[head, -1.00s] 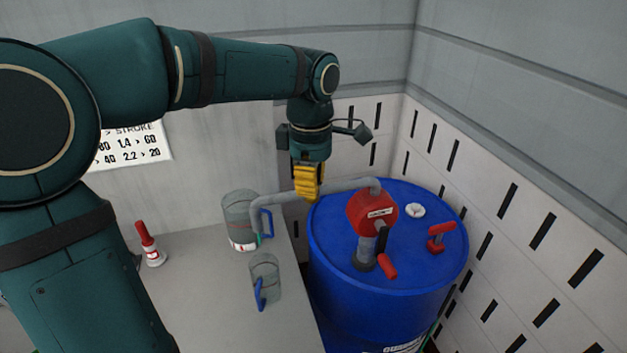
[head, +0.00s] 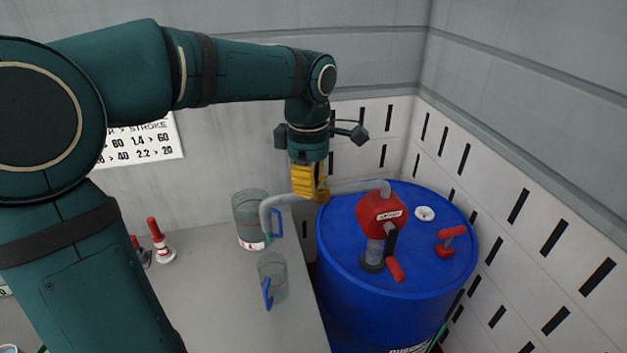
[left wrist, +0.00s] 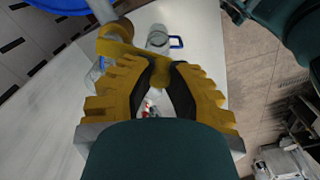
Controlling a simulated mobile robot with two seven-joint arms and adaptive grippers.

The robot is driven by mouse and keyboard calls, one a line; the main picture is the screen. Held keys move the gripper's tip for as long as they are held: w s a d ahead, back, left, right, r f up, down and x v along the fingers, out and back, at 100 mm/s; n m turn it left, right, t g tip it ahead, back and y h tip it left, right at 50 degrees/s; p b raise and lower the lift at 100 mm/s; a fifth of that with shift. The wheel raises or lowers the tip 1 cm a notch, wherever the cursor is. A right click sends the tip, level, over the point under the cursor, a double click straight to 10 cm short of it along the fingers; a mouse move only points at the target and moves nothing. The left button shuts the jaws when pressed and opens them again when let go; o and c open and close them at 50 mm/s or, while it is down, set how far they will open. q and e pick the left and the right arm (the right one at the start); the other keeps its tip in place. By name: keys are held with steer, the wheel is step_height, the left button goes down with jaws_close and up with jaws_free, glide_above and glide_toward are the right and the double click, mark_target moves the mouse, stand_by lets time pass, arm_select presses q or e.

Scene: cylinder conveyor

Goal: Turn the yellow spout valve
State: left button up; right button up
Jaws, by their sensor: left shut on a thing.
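The yellow valve (head: 322,193) sits on the grey spout pipe (head: 345,188) that runs from the red pump (head: 381,214). In the left wrist view, the yellow-brown valve (left wrist: 116,42) shows on the pipe, with its handle reaching towards my fingertips. My left gripper (head: 306,190) points down over the spout and is shut on the valve's handle; its yellow fingers also show in the left wrist view (left wrist: 163,72). The fingers hide part of the valve in the head view. My right gripper is not in view.
The pump stands on a blue barrel (head: 345,270) near the wall. Two clear jugs with blue handles, a larger one (head: 248,215) and a smaller one (head: 272,278), stand on the grey table (head: 225,310). The spout's end hangs by the larger jug. Red-topped items (head: 158,242) stand at left.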

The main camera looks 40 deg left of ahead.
arm_select(q)
steer(key=shift+a, duration=0.25)
steer(key=shift+w+a, duration=0.1)
steer(key=shift+a, duration=0.6)
steer(key=shift+a+p, duration=0.15)
steer(key=shift+p, duration=0.15)
steer(key=shift+w+a, duration=0.25)
steer(key=shift+a, duration=0.3)
